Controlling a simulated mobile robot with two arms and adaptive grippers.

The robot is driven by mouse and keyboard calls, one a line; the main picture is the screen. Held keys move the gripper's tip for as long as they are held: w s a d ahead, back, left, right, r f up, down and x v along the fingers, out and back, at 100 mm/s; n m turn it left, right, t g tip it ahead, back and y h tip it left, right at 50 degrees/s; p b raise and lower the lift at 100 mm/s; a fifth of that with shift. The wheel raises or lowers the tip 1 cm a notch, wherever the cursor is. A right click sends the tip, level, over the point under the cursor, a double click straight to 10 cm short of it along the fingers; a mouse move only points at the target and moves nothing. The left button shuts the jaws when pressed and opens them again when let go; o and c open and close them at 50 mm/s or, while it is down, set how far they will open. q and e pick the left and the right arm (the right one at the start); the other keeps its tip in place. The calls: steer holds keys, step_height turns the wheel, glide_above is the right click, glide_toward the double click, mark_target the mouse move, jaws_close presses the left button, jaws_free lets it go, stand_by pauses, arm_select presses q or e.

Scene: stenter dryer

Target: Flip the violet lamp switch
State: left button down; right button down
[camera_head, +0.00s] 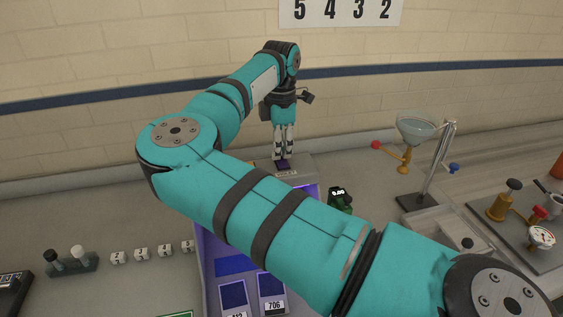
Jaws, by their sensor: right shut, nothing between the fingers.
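My right gripper (283,156) is shut with nothing between its fingers. It points down at a small dark switch (284,165) on the top back part of a grey box with a violet-lit inside (211,262). The fingertips are at the switch or just above it; I cannot tell if they touch. The gripper hides part of the switch, so its position cannot be read. My right arm crosses the view and covers much of the box. My left gripper is not in view.
Dark blue cards, one labelled 706 (274,306), lie inside the box. A small green device (339,199) stands right of it. Further right are a glass funnel on a stand (416,131) and a gauge (541,237). White number blocks (141,253) sit left. The back left counter is clear.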

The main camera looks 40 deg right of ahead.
steer(key=shift+f, duration=0.25)
steer(key=shift+r+p, duration=1.55)
steer(key=shift+r, duration=2)
